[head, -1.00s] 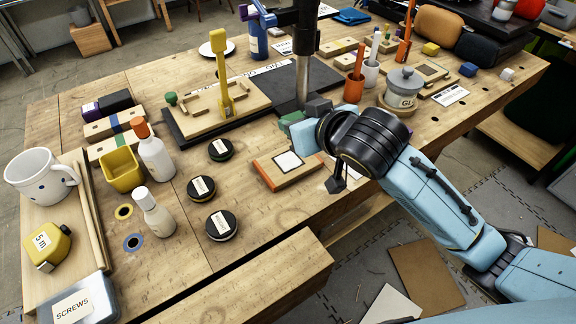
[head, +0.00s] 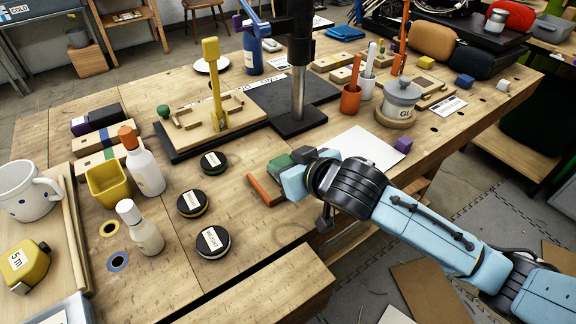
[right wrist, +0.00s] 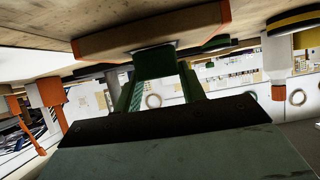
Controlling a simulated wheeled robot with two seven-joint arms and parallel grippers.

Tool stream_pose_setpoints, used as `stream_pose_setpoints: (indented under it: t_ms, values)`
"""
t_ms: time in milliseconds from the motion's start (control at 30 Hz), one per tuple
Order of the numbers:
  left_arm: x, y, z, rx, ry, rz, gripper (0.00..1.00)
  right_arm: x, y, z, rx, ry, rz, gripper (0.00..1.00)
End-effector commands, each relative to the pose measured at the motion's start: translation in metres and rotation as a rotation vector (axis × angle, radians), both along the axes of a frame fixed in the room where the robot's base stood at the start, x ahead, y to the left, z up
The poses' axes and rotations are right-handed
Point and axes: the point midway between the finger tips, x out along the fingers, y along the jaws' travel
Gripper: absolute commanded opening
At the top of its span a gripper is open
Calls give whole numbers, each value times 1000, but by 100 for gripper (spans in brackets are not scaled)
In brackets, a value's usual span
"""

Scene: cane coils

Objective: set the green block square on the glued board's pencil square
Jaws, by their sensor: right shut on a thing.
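My right gripper (head: 292,172) is shut on the green block (head: 279,163), above the glued board (head: 266,190). The gripper and its arm hide most of the board in the head view; an orange end shows at the left. In the right wrist view, which looks upside down, the green block (right wrist: 154,63) sits between the fingers, against or very close to the pale square (right wrist: 155,46) on the board (right wrist: 110,38). I cannot tell whether they touch. The pencil line itself cannot be made out. My left gripper is not in view.
Several round black tins (head: 212,242) stand left of the board. Behind stands a metal post (head: 298,92) on a black base. The bench's front edge is close to the gripper.

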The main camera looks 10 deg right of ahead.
Motion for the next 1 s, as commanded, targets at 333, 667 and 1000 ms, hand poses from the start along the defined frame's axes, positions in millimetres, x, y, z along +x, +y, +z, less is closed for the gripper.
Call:
stream_pose_setpoints:
  t_ms: [333,667,1000]
  values:
    - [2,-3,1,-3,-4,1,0,0,0,-2,0,1,-1,43]
    - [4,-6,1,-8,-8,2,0,0,0,-2,0,0,-1,62]
    - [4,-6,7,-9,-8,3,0,-19,-8,13,1,0,0,62]
